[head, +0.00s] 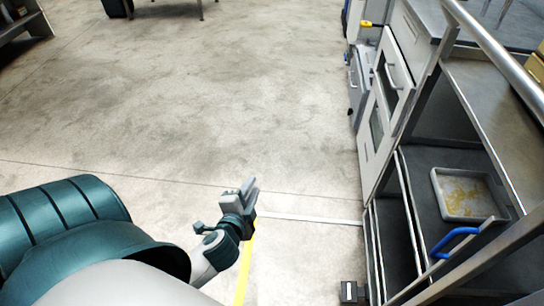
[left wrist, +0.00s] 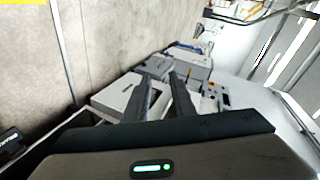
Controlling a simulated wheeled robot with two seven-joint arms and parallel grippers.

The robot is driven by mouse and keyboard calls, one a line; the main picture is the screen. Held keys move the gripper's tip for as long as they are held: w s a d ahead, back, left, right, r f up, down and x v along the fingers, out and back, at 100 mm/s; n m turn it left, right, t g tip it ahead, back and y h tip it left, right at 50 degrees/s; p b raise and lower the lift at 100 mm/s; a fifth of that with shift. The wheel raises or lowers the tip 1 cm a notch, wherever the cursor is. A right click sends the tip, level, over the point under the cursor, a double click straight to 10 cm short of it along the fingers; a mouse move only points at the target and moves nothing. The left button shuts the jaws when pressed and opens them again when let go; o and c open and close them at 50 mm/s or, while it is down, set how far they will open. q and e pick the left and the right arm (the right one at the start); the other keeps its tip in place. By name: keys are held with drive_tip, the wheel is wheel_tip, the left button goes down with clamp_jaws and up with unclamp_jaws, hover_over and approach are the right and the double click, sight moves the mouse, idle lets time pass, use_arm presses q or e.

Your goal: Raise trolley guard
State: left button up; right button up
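A metal trolley (head: 410,182) with dark shelves stands at the right of the head view. A blue handle (head: 455,242) sits on a slanted metal bar across the trolley's front, near the lower right; I take this bar to be the guard, but its far end is cut off. My left gripper (head: 249,191) is over bare floor, well to the left of the trolley and apart from the handle. In the left wrist view its two dark fingers (left wrist: 160,97) stand apart with nothing between them. My right gripper is not in view.
A grey tray (head: 440,202) with yellowish bits lies on a trolley shelf. White cabinets (head: 382,110) stand behind the trolley. A metal rail (head: 495,55) runs along the upper right. The concrete floor (head: 200,100) on the left and middle is clear.

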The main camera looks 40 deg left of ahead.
use_arm(q)
drive_tip(key=s+d+f+n+g+h, duration=0.3)
drive_tip(key=s+d+f, duration=0.3)
drive_tip(key=s+d, duration=0.2)
drive_tip(key=s+d+f+n+g+h, duration=0.3)
drive_tip(key=s+d+f+g, duration=0.3)
drive_tip(key=s+d, duration=0.3)
drive_tip(key=shift+d+n+h, duration=0.2)
drive_tip(key=shift+n+h, duration=0.1)
drive_tip(key=shift+n, duration=0.3)
drive_tip(key=shift+a, duration=0.1)
